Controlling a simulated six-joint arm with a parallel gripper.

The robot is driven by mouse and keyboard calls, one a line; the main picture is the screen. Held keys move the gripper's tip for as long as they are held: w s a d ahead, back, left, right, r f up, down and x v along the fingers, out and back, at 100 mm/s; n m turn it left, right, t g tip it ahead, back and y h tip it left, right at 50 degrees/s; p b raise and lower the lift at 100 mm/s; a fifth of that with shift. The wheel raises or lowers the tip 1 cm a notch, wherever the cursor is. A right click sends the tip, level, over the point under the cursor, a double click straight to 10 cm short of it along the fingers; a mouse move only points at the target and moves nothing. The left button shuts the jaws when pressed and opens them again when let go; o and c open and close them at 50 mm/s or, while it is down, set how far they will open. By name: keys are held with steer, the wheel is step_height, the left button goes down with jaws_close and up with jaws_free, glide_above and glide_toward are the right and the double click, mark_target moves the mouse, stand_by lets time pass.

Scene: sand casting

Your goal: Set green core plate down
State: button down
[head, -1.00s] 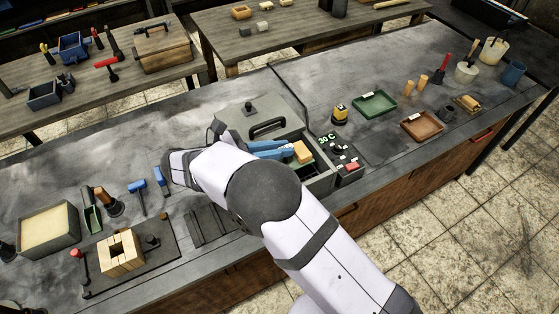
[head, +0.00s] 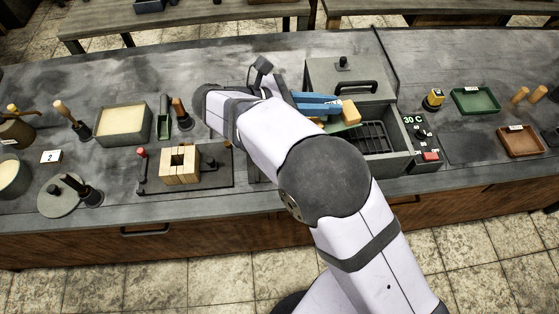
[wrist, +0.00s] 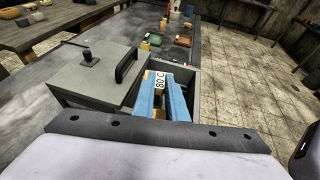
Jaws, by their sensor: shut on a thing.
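My gripper (head: 338,107) has blue fingers and is shut, reaching over the open grey oven box (head: 404,155). A tan block (head: 350,111) shows at its fingertips. Part of the green core plate (head: 345,127) shows just under the block, over the left part of the box opening. Most of the plate is hidden by my arm. In the wrist view the blue fingers (wrist: 163,98) sit over the box, with a white label (wrist: 160,81) reading 80 C between them. I cannot tell whether the plate touches the rack.
A dark wire rack (head: 372,137) lies bare in the box's right part. The lid (head: 352,82) with a black handle is behind the opening. A control panel (head: 421,140) showing 30 C stands at the right. A wooden block (head: 180,165) sits on a dark board at the left.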

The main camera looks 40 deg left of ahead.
steer(key=s+a+n+t+y+b, duration=0.25)
steer(key=s+a+n+y, duration=0.2)
steer(key=s, duration=0.55)
steer(key=shift+s+a+f+n+y+p, duration=0.15)
steer(key=shift+a+f+n+y, duration=0.35)
steer(key=shift+f, duration=1.85)
steer(key=shift+w+a+f+n+y+p, duration=0.25)
steer(key=shift+f+y, duration=0.35)
steer(key=shift+f, duration=1.8)
steer(key=shift+s+a+f+n+y+p, duration=0.15)
steer(key=shift+a+f+n+y, duration=0.35)
steer(key=shift+f, duration=1.85)
steer(key=shift+f, duration=0.15)
steer(key=c, duration=2)
jaws_free()
steer(key=shift+s, duration=0.1)
steer(key=shift+o, duration=1.2)
steer(key=b+v, duration=0.2)
steer(key=v, duration=1)
